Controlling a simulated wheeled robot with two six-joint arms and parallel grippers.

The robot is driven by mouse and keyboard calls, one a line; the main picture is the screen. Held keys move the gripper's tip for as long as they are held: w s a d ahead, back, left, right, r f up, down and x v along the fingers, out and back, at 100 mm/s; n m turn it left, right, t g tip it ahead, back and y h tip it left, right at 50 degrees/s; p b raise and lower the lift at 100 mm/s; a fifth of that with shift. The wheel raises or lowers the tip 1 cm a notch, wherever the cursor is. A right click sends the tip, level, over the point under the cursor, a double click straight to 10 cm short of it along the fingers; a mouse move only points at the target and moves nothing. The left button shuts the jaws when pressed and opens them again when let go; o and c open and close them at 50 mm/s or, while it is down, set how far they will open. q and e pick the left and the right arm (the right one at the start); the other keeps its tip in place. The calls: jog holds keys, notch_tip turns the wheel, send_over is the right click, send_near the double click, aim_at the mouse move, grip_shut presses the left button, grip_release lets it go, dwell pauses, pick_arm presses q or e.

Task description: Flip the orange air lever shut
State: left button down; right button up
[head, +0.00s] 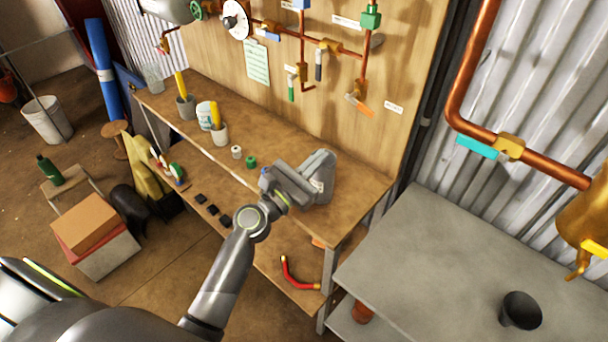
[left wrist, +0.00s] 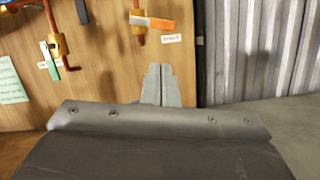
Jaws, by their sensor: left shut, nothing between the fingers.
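The orange air lever (head: 363,106) is on a valve low on the right part of the wooden panel (head: 345,80). It slants to the right, close to a small white label. In the left wrist view the orange lever (left wrist: 155,22) lies nearly level, across its short copper pipe, above my fingertips. My left gripper (head: 325,165) is shut and empty above the right end of the workbench, below the lever and apart from it. Its fingertips (left wrist: 160,75) also show close together in the left wrist view. My right gripper is not in view.
A green lever (head: 291,90) and a dark-handled valve (head: 319,65) hang left of the orange lever. The workbench (head: 290,145) carries cups and small fittings. A grey table (head: 440,260) with a dark cup (head: 520,310) stands at the right, below a copper pipe (head: 462,90) with a teal lever (head: 477,147).

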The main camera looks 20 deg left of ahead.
pick_arm(q)
jog(key=v, duration=0.4)
jog(key=shift+s+b, duration=0.1)
jog(key=shift+b, duration=0.3)
